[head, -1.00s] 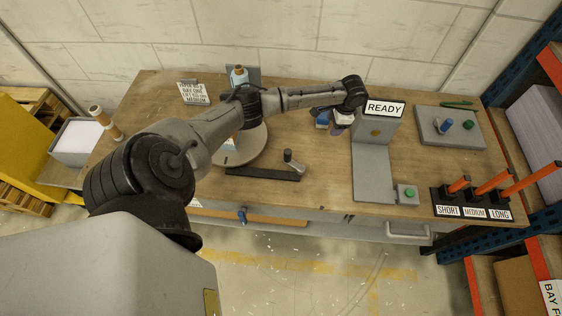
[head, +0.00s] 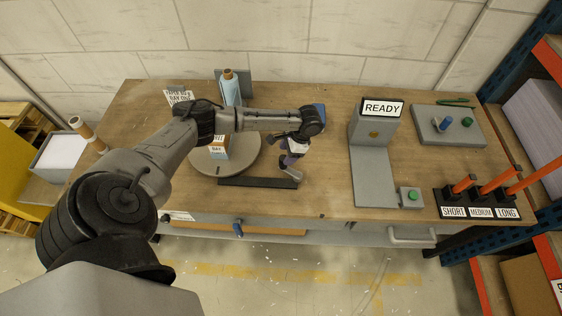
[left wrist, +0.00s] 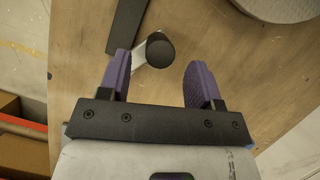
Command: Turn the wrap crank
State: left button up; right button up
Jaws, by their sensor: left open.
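The wrap crank (head: 290,173) is a short grey arm with a dark round knob, at the right end of a black bar (head: 255,183) in front of the turntable. In the left wrist view the crank's dark knob (left wrist: 161,50) shows just beyond and between the purple fingertips. My left gripper (head: 291,158) hangs over the crank, partly hiding it; the left wrist view shows its fingers (left wrist: 158,72) apart with nothing held. Whether the fingers reach down beside the knob I cannot tell. My right gripper is out of view.
A grey turntable (head: 245,163) bears a small labelled box (head: 219,150). A blue bottle (head: 230,90) stands behind it. The grey READY station (head: 372,175) and green-button box (head: 411,196) stand to the right. Bare wood lies between crank and station.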

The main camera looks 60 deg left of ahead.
aim_at(281, 162)
pick_arm(q)
jog(key=shift+x, duration=2.85)
grip_shut()
